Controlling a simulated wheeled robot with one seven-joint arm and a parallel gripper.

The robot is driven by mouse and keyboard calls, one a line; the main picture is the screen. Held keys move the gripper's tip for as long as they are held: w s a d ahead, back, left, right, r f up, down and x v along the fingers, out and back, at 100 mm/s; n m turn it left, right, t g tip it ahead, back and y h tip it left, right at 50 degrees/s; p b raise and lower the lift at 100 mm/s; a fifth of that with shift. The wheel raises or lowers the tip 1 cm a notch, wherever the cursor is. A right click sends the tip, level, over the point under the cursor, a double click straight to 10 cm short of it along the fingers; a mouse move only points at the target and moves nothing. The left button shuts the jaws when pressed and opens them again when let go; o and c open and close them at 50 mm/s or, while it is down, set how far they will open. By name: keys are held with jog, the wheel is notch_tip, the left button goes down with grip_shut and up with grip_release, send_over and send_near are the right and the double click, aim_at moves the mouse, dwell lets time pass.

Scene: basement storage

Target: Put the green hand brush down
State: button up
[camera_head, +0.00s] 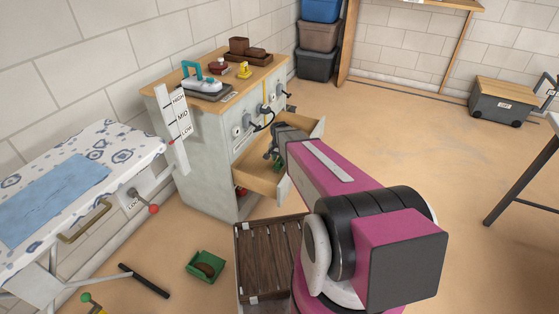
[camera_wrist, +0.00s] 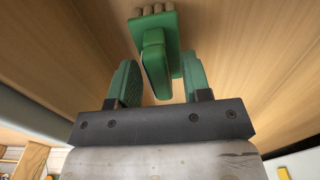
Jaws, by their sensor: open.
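The green hand brush (camera_wrist: 150,30) lies in the open wooden drawer (camera_head: 256,182) of the grey cabinet. In the wrist view its bristled head is at the top, with pale bristles, and its handle points toward me. My gripper (camera_wrist: 160,75) is open, its two green-padded fingers on either side of the handle with gaps visible between. In the head view my gripper (camera_head: 277,156) is down inside the drawer, partly hidden by my arm. A small green patch below it may be the brush.
The cabinet top (camera_head: 215,110) holds an iron, brown boxes and small items. An ironing board (camera_head: 110,140) stands at left. A dark slatted crate (camera_head: 268,255) and a green tray (camera_head: 207,267) are on the floor near the cabinet. A table edge is at right; open floor lies behind.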

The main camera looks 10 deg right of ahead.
aim_at(279, 158)
notch_tip(279, 158, up, 12)
jog(key=f, duration=0.1)
jog(key=s+r+n, duration=0.2)
jog(key=s+n, duration=0.1)
jog(key=s, duration=0.7)
jog(key=s+r+n, duration=0.2)
jog(key=s+n, duration=0.2)
jog(key=s, duration=0.7)
jog(key=shift+d+r, duration=0.1)
